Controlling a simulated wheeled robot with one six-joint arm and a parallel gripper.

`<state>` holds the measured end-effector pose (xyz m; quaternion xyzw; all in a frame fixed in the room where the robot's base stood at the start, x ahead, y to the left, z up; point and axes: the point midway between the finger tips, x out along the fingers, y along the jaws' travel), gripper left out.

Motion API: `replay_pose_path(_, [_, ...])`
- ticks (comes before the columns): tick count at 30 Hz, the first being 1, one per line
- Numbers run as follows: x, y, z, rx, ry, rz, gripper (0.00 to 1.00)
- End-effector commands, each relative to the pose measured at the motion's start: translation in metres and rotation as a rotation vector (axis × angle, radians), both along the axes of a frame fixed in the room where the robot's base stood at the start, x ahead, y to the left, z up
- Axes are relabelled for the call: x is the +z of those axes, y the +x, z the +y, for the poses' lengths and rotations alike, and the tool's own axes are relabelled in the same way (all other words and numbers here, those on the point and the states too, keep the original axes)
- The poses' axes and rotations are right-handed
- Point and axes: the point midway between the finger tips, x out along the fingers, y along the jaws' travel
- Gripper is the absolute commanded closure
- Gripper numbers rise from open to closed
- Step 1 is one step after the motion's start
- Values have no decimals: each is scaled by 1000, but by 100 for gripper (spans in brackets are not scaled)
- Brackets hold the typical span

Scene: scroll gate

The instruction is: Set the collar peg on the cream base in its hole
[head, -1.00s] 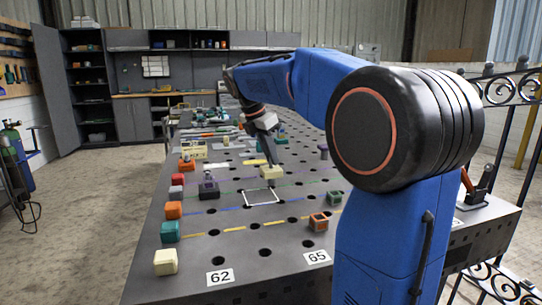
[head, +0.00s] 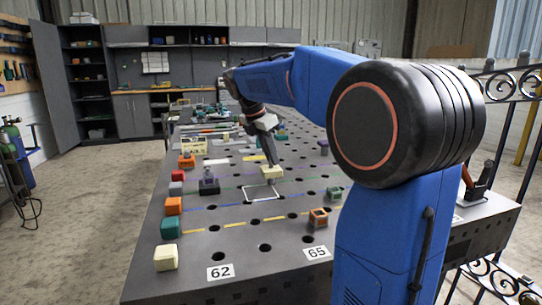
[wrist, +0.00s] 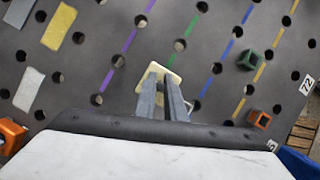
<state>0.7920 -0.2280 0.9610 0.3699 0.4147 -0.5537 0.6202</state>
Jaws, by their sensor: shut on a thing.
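The cream base (head: 271,173) is a small pale block below my gripper (head: 269,158) in the head view. In the wrist view the cream base (wrist: 160,74) shows as a pale plate beyond and around my fingertips (wrist: 164,80). The fingers are close together on the collar peg, which they hide almost wholly. The base seems to be at or just above the table, behind a white square outline (head: 247,195). I cannot tell whether it touches the table. Which hole belongs to the peg is not clear.
The dark perforated table (head: 215,243) has several holes and coloured lines. A dark block (head: 209,186) stands left of the gripper. Several coloured blocks, including a teal one (head: 170,227) and a cream one (head: 166,257), line the left edge. An orange open block (head: 318,218) stands right.

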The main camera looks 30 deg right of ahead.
Motion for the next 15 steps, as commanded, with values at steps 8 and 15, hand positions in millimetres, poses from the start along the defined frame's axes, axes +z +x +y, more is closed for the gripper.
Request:
replay_pose_path(8, [-3, 0, 0, 0, 0, -1, 100])
replay_pose_path(15, [-6, 0, 0, -1, -1, -1, 100])
